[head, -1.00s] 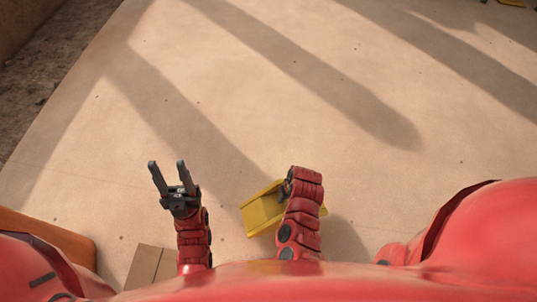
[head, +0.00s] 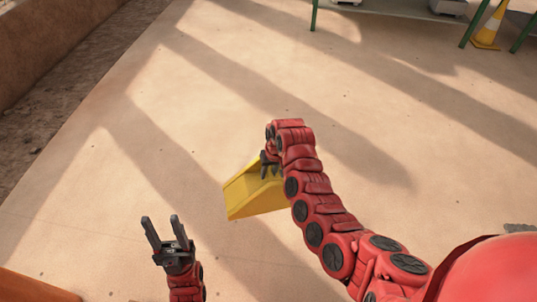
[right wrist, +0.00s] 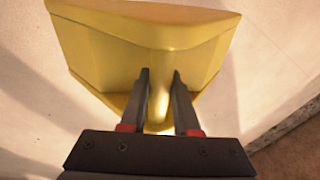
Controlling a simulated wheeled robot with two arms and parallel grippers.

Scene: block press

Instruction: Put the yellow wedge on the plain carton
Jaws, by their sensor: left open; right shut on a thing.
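The yellow wedge (head: 248,195) is held in the air in front of me, in the middle of the head view. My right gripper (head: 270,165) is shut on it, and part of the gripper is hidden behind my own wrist. In the right wrist view the two fingers (right wrist: 160,82) pinch a narrow rib of the wedge (right wrist: 110,62), whose broad body spreads beyond the fingertips. My left gripper (head: 161,232) is open and empty, lower left of the wedge. I cannot make out the plain carton in the current views.
Pale, shadow-striped floor (head: 130,190) lies open ahead. A low wall (head: 50,40) runs along the upper left. An orange surface (head: 30,288) is at lower left.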

